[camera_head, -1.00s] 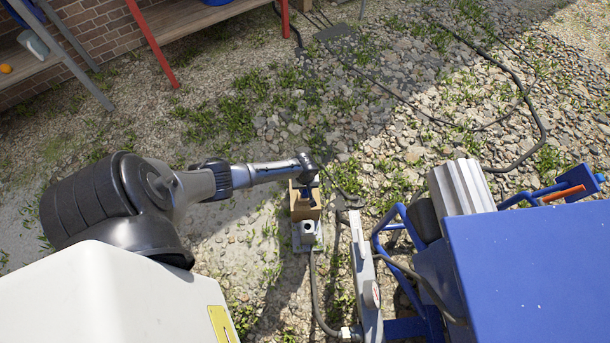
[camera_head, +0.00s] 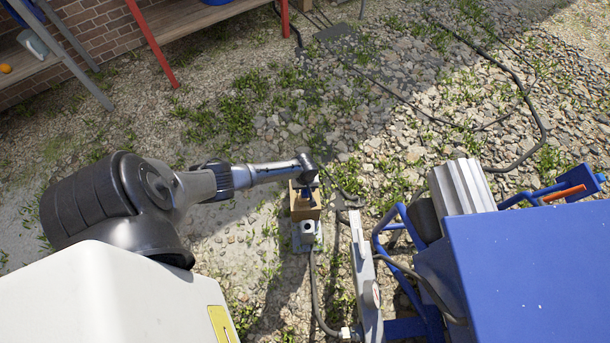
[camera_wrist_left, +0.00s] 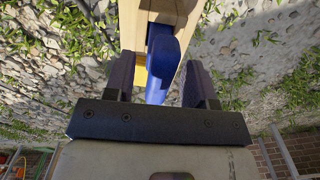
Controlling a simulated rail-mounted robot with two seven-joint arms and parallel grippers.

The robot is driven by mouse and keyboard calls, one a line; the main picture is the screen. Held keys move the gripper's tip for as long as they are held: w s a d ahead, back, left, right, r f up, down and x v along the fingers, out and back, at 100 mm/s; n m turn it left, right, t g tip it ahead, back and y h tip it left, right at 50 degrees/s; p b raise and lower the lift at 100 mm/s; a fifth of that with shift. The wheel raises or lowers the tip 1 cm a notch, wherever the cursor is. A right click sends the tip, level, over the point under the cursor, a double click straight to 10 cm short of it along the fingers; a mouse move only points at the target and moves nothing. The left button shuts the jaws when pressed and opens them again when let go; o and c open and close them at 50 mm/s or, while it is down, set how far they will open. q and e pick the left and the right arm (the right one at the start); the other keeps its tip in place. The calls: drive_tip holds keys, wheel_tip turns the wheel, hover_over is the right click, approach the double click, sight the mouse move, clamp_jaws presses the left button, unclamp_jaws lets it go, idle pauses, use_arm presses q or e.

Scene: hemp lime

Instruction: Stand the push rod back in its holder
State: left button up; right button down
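The push rod shows as a blue handle-like piece (camera_wrist_left: 162,58) in the left wrist view, between the two fingers of my left gripper (camera_wrist_left: 160,85). In the head view my left gripper (camera_head: 306,178) is above the wooden holder (camera_head: 305,207), with a little of the blue push rod (camera_head: 307,190) showing at the block. The rod's lower end is hidden, so its seating is unclear. My right gripper is out of view.
A small grey metal fixture (camera_head: 307,231) with a hose stands in front of the holder. A blue-framed machine (camera_head: 530,260) with a grey lever (camera_head: 365,280) is close on the right. A wooden bench (camera_head: 205,18) stands at the back. Cables cross the gravel.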

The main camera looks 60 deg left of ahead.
use_arm(q)
drive_tip(key=shift+r+p, duration=4.6)
drive_tip(key=shift+r, duration=2.3)
